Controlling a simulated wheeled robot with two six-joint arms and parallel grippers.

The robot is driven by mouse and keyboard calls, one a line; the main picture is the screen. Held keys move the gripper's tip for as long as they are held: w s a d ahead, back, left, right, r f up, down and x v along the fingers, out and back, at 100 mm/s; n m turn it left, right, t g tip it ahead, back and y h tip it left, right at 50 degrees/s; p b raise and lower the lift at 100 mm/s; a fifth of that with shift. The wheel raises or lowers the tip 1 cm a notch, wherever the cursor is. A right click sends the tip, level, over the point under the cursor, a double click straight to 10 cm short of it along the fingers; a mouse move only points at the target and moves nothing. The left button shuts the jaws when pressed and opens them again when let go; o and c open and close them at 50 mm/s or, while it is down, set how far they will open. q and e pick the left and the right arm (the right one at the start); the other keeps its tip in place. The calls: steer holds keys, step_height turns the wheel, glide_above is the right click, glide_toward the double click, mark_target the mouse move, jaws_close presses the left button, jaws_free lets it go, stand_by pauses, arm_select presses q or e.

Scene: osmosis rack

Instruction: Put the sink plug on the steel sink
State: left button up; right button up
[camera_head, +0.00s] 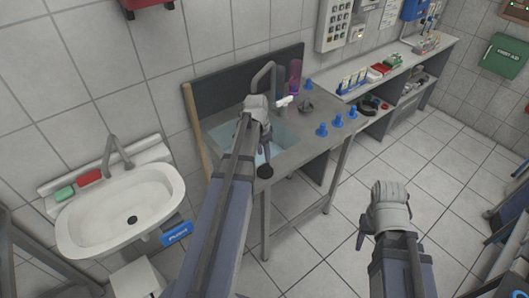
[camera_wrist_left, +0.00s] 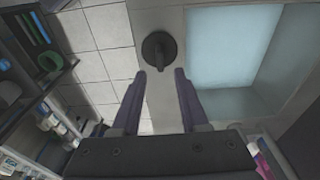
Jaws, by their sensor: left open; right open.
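The black round sink plug (camera_head: 265,171) lies on the front rim of the steel sink (camera_head: 291,157). In the left wrist view the plug (camera_wrist_left: 159,55) shows a raised grip bar and sits on the steel rim beside the pale blue basin (camera_wrist_left: 234,45). My left gripper (camera_head: 266,147) is above the front part of the steel sink. Its open fingertips (camera_wrist_left: 160,73) point toward the plug, with nothing between them. The plug appears just beyond the fingertips; the exact gap is unclear. My right gripper (camera_head: 363,234) is open and empty, over the floor right of the sink.
Blue stopper-like pieces (camera_head: 321,130) stand on the sink's right side. A purple bottle (camera_head: 295,76) and curved tap (camera_head: 264,72) are at the back. A white basin (camera_head: 133,205) is at left, a shelf bench (camera_head: 420,58) at back right.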

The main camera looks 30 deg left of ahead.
mark_target(262, 165)
arm_select(q)
steer(key=r+p, duration=0.2)
steer(key=r, duration=0.1)
steer(key=r+p, duration=0.2)
steer(key=shift+s+a+r, duration=0.1)
steer(key=shift+s+r, duration=0.1)
steer(key=shift+s, duration=0.1)
arm_select(e)
step_height(262, 165, up, 5)
steer(key=shift+r, duration=0.2)
arm_select(q)
steer(key=shift+f, duration=0.1)
steer(key=s+d, duration=0.5)
steer(key=d, duration=0.5)
steer(key=s+d+g+y, duration=0.1)
steer(key=s+d, duration=0.4)
steer(key=d, duration=0.5)
steer(key=s+d, duration=0.5)
steer(key=d, duration=0.6)
steer(key=shift+n+y, duration=0.3)
steer(key=shift+y, duration=0.1)
steer(key=shift+s, duration=0.1)
step_height(262, 165, down, 6)
steer(key=b, duration=0.6)
steer(key=shift+f, duration=0.2)
arm_select(e)
step_height(262, 165, down, 6)
steer(key=shift+f, duration=0.25)
